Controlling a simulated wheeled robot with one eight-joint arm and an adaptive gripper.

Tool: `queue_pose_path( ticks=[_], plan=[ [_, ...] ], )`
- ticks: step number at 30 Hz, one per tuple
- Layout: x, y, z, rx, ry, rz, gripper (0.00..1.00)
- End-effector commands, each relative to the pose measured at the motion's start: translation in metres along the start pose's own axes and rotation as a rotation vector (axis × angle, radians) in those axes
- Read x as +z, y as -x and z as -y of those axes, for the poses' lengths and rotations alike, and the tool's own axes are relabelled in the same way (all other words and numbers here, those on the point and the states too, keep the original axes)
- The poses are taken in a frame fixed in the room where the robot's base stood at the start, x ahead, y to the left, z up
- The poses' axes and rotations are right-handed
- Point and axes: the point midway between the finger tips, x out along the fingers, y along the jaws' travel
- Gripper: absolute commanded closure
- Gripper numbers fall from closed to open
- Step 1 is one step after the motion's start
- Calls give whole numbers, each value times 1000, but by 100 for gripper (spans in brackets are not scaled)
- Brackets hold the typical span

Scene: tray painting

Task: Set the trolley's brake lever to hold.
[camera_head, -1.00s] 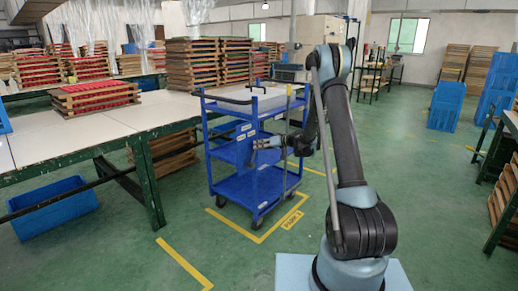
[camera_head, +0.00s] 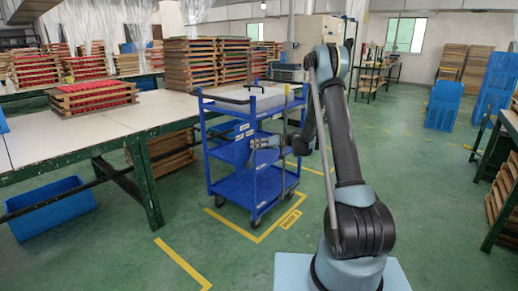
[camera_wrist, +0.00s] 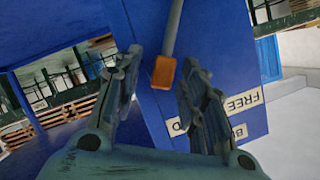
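The blue trolley (camera_head: 262,188) stands beside the long table. My gripper (camera_head: 256,150) is at its near side, at about the height of the middle shelf; it is small there. In the wrist view, my gripper (camera_wrist: 161,60) is open, one finger on each side of the brake lever. The lever is a grey rod (camera_wrist: 173,28) with an orange tip (camera_wrist: 163,72), which appears between the fingers in front of a blue panel (camera_wrist: 222,60). No finger visibly closes on it. A white label (camera_wrist: 243,102) reading FREE is on the panel, right of the lever. Another label is partly hidden.
A grey tray (camera_head: 245,99) is on the trolley's top. The long table (camera_head: 70,130) with stacked wooden trays is left of the trolley. Yellow floor lines (camera_head: 240,231) mark the trolley's bay. Green floor is clear in front and to the right, before blue crates (camera_head: 443,106).

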Motion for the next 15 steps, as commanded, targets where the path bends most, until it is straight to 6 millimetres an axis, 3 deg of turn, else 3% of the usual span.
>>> queue_pose_path(
  ticks=[5,15],
  plan=[
    [0,15,0,1,-1,-1,62],
    [0,80,-1,3,-2,-2,62]
  ],
)
